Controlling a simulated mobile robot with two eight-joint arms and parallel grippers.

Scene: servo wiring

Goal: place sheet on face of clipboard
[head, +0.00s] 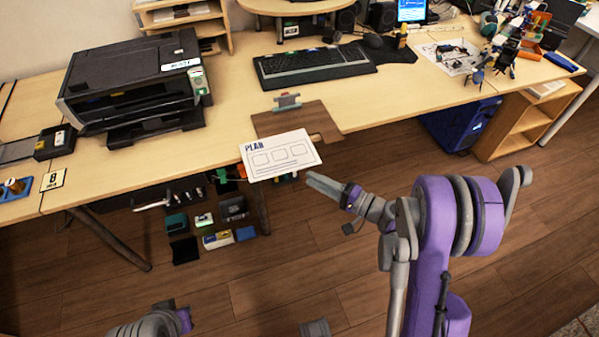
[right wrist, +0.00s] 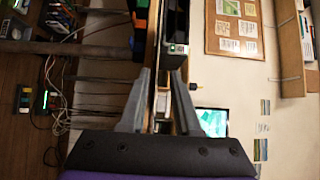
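The sheet (head: 280,156) is white, with the heading PLAN and several outlined boxes. In the head view it lies across the table's front edge, its lower part extending past it. The brown clipboard (head: 291,120) lies flat just behind it, with a grey metal clip (head: 287,102) at its far end; the sheet hides its near part. My right gripper (head: 312,179) is just off the sheet's lower right corner, in front of the table. The right wrist view shows its two fingers (right wrist: 160,72) apart, with no held object clear between them. My left gripper is not visible.
A printer (head: 135,82) stands at the left of the table, and a keyboard (head: 315,64) lies behind the clipboard. A wooden shelf unit (head: 525,120) stands at right. The tabletop right of the clipboard is clear. Small boxes and devices lie on the floor below.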

